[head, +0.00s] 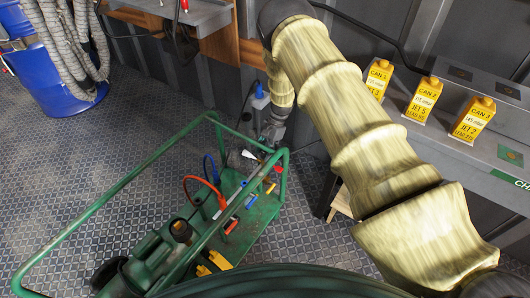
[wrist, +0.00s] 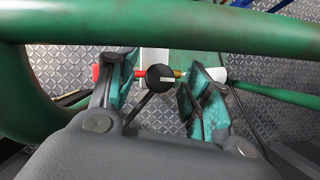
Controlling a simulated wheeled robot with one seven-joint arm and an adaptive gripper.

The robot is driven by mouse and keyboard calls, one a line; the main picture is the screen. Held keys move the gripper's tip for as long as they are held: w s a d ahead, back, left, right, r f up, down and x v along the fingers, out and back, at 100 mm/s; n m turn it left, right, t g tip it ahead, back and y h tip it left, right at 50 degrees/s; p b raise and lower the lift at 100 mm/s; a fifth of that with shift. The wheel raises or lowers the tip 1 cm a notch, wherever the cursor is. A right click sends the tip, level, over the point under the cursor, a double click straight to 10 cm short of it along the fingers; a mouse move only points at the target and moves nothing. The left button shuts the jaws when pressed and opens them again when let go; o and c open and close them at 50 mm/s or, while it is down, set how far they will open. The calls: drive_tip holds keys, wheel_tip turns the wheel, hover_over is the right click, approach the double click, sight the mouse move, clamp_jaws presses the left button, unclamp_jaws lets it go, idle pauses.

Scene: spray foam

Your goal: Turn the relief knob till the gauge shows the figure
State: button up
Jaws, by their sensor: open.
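The black round knob (wrist: 159,78) with a white mark shows in the wrist view, between the two teal fingers. My gripper (wrist: 163,80) is open, with a gap on both sides of the knob; I cannot tell how far above it the fingertips are. In the head view my gripper (head: 268,137) points down at the far end of the green cart (head: 285,172), where the knob cannot be made out. No gauge face can be read in either view.
The cart's green tube rail (wrist: 150,28) crosses close to my gripper. Red and blue hoses (head: 205,185) and a green machine (head: 155,255) are on the cart. Several yellow cans (head: 424,99) stand on a grey bench at right. A blue drum (head: 55,75) stands at left.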

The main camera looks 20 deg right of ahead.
drive_tip(key=c, duration=1)
drive_tip(key=n, duration=0.2)
drive_tip(key=n+g+b, duration=0.1)
drive_tip(key=n, duration=0.1)
drive_tip(key=shift+w+a+f+n+g+h, duration=0.1)
drive_tip(key=shift+n+g+h, duration=0.2)
drive_tip(key=shift+h, duration=0.1)
drive_tip(key=shift+n+g+h, duration=0.3)
drive_tip(key=shift+n+h, duration=0.4)
drive_tip(key=shift+n, duration=1.2)
drive_tip(key=o, duration=1)
